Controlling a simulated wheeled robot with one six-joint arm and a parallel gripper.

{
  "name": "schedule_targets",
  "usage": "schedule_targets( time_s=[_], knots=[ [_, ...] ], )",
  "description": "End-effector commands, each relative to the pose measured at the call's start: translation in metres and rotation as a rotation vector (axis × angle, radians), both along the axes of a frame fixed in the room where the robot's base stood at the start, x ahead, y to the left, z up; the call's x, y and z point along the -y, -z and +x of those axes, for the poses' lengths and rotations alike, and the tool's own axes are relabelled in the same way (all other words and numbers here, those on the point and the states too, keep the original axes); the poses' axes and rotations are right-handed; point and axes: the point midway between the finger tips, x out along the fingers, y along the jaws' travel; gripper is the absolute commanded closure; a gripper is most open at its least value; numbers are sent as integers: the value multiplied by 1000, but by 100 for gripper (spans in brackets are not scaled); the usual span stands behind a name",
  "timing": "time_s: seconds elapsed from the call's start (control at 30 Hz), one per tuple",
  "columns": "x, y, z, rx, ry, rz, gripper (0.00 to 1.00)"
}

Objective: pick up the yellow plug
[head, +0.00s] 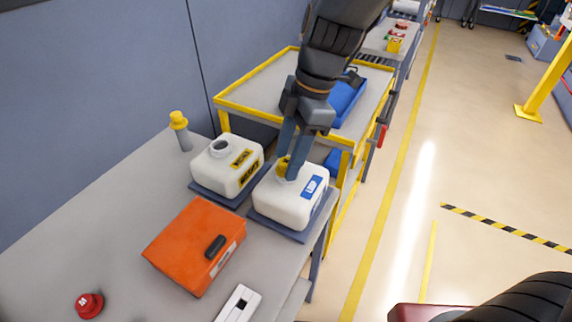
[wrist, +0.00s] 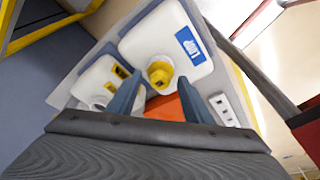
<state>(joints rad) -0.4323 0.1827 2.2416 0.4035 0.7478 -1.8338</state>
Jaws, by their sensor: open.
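The yellow plug (head: 282,168) sits on the neck of the front white tank (head: 285,205), which has a blue label. In the wrist view the yellow plug (wrist: 160,74) shows from above, between and slightly beyond my fingertips. My gripper (head: 292,165) points down over this tank, with its fingers at the plug and partly hiding it. In the wrist view my gripper (wrist: 161,88) is open, with a finger on either side and nothing held. I cannot tell whether a finger touches the plug.
A second white tank (head: 228,165) with yellow labels and an open neck stands close on the left. An orange case (head: 195,246), a red knob (head: 89,305) and a grey post with a yellow top (head: 179,121) are on the bench. A yellow-edged cart (head: 262,92) stands behind.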

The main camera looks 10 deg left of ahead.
Motion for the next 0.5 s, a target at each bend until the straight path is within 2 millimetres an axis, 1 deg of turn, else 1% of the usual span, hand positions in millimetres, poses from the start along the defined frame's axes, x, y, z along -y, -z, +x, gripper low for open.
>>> schedule_targets(
  time_s=[0.1, 0.37, 0.4, 0.5],
  knots=[
    [0, 0, 0, 0, 0, 0, 54],
    [0, 0, 0, 0, 0, 0, 98],
    [0, 0, 0, 0, 0, 0, 99],
    [0, -1, 0, 0, 0, 0, 99]
  ],
)
